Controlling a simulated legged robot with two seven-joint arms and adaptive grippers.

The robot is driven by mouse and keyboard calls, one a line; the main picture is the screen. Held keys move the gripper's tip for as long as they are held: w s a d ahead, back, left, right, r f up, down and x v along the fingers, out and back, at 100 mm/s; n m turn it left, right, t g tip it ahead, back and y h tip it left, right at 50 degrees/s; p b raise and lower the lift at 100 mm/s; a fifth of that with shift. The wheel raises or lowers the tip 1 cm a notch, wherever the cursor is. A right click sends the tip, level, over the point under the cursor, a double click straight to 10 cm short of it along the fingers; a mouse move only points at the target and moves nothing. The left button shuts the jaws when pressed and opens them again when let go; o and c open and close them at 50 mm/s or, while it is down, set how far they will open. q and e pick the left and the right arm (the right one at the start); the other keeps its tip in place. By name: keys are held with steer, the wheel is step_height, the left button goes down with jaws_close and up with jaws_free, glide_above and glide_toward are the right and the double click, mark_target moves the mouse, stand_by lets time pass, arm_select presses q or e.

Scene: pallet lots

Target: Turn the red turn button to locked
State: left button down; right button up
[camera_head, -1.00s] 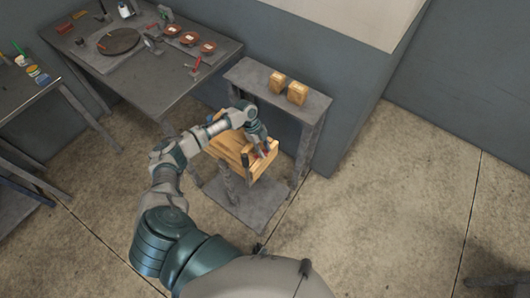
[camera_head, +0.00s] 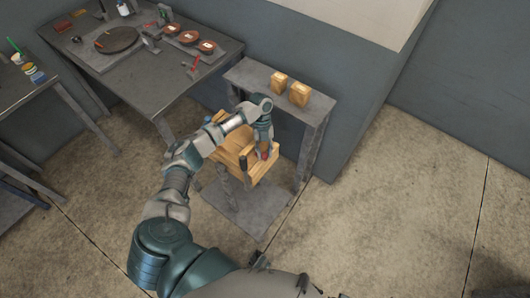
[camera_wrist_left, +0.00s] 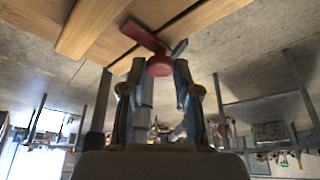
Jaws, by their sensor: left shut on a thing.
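The red turn button (camera_wrist_left: 158,62) shows in the left wrist view, with a bar reaching up and left over pale wooden boards (camera_wrist_left: 95,25). My left gripper (camera_wrist_left: 155,75) is shut on its round red end, one finger on each side. In the head view the red button (camera_head: 263,154) is a small patch beside the gripper (camera_head: 262,150), at the wooden crate (camera_head: 270,168). The fingers and arm partly hide the button there. My right gripper is not in view.
The crate sits on a low grey stand (camera_head: 240,208) next to a grey shelf (camera_head: 285,88) bearing two wooden blocks (camera_head: 299,94). A workbench (camera_head: 160,75) with tools stands at the upper left. The floor to the right is clear.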

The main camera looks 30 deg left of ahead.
arm_select(q)
steer(key=shift+a+f, duration=0.15)
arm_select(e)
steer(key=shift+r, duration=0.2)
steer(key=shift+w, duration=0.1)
arm_select(q)
steer(key=c, duration=1)
jaws_free()
steer(key=shift+o, duration=0.8)
steer(key=shift+w, duration=0.15)
steer(key=shift+a+f, duration=0.1)
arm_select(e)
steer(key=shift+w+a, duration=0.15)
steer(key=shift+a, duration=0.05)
arm_select(q)
steer(key=shift+w+r, duration=0.1)
steer(key=shift+r, duration=0.3)
steer(key=v, duration=1.1)
steer(key=shift+w, duration=0.2)
steer(key=shift+s+a+f, duration=0.1)
steer(key=shift+a, duration=0.05)
